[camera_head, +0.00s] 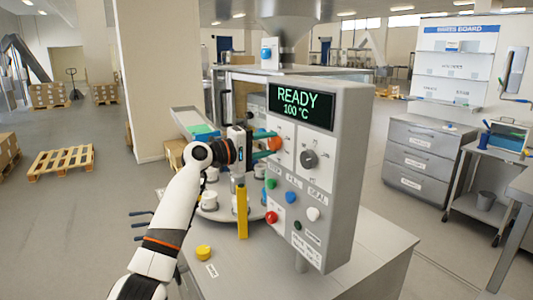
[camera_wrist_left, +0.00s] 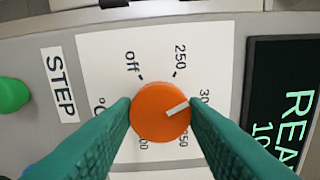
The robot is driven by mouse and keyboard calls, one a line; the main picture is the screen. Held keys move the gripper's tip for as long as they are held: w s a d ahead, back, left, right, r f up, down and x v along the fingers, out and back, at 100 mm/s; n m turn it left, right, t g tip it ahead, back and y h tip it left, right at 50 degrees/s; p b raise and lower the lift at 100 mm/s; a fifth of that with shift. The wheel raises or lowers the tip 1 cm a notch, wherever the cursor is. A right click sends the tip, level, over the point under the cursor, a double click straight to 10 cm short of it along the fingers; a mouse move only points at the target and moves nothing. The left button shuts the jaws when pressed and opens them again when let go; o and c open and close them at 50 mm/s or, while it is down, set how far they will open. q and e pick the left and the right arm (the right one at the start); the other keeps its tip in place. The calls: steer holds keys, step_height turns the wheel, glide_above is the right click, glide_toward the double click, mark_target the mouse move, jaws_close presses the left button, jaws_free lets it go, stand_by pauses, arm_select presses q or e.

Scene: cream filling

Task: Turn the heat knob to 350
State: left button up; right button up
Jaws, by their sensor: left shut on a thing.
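The orange heat knob (camera_head: 275,144) is on the front of the grey control panel (camera_head: 340,165), under the display (camera_head: 301,104), which reads READY and 100 °C. It also shows in the left wrist view (camera_wrist_left: 155,115), with its pale pointer mark aimed roughly toward the 300 label (camera_wrist_left: 204,97). The labels off (camera_wrist_left: 132,61) and 250 (camera_wrist_left: 180,57) are clear; the 350 label and the one at lower left are partly covered. My left gripper (camera_head: 266,145) has its green fingers on opposite sides of the knob, shut on it. My right gripper is not in view.
A dark grey knob (camera_head: 308,159) sits just right of the orange one. Green, blue, white and red buttons lie below. A yellow post (camera_head: 242,212) and a turntable with cups stand behind and below my left wrist.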

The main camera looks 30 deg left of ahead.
arm_select(q)
steer(key=m+b, duration=0.1)
steer(key=m, duration=0.1)
steer(key=m+b, duration=0.1)
steer(key=m, duration=0.1)
steer(key=shift+f+m+b, duration=0.2)
steer(key=shift+m+b, duration=0.1)
steer(key=shift+b, duration=0.1)
steer(key=m+b, duration=0.2)
steer(key=m, duration=0.1)
steer(key=shift+m, duration=0.4)
steer(key=m+b, duration=0.1)
steer(key=m, duration=0.3)
steer(key=shift+b, duration=0.4)
steer(key=shift+d+m+b, duration=0.1)
steer(key=shift+m+b, duration=0.5)
steer(key=shift+m, duration=1.6)
steer(key=o, duration=1)
steer(key=shift+c, duration=0.2)
steer(key=shift+r, duration=0.1)
